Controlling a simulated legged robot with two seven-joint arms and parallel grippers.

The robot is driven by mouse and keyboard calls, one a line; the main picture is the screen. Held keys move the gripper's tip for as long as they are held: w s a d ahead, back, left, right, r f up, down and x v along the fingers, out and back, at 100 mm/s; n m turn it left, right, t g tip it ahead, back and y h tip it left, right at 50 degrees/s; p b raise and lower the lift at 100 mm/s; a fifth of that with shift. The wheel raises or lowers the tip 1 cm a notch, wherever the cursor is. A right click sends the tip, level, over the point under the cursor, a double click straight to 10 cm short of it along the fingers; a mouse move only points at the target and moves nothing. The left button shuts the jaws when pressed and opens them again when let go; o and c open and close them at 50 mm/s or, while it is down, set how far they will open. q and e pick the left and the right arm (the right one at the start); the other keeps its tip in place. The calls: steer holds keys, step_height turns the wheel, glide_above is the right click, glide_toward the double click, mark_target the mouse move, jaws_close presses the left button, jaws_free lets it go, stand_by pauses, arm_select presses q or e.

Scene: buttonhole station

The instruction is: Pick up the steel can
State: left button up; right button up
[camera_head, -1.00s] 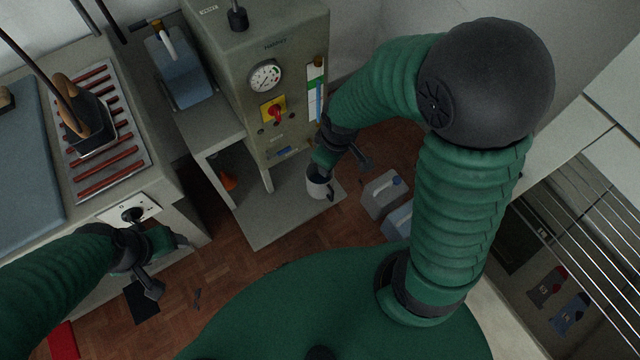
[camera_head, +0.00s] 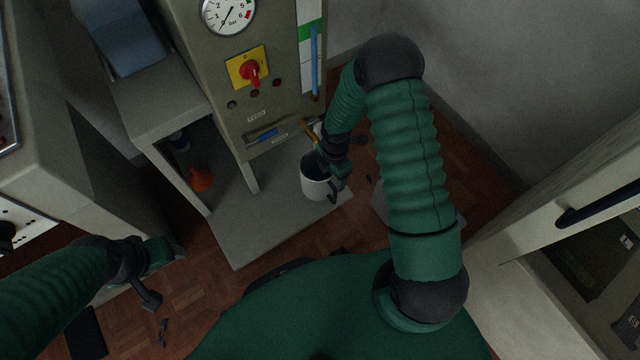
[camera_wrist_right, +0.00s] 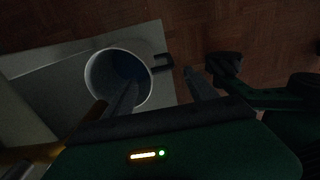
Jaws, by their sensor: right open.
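The steel can (camera_head: 315,187), a pale grey mug-like can with a dark handle, stands upright on the low grey shelf of the machine. My right gripper (camera_head: 335,165) is right at it and hides part of its rim. In the right wrist view the can (camera_wrist_right: 118,78) shows its open mouth and its handle on the right. My right gripper (camera_wrist_right: 160,88) is open there, one finger over the can's mouth and the other right of the wall; whether they touch it I cannot tell. My left gripper (camera_head: 165,273) looks open and empty, low at the left.
The machine's front (camera_head: 250,120) with gauge and red switch rises just behind the can. An orange funnel (camera_head: 201,179) sits in the niche to the left. A container on the floor (camera_head: 388,203) is partly hidden behind my right arm. Parquet floor (camera_head: 215,285) is open in front of the shelf.

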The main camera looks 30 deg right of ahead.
step_height(320, 180, down, 4)
steer(key=shift+b, duration=0.7)
step_height(320, 180, down, 5)
steer(key=b, duration=0.4)
steer(key=shift+w, duration=0.15)
arm_select(q)
steer(key=s+x, duration=0.1)
steer(key=x, duration=0.5)
steer(key=shift+s+f, duration=0.15)
steer(key=shift+f, duration=0.2)
arm_select(e)
steer(key=shift+r, duration=0.2)
steer(key=shift+c, duration=0.6)
steer(key=shift+w, duration=0.1)
jaws_close()
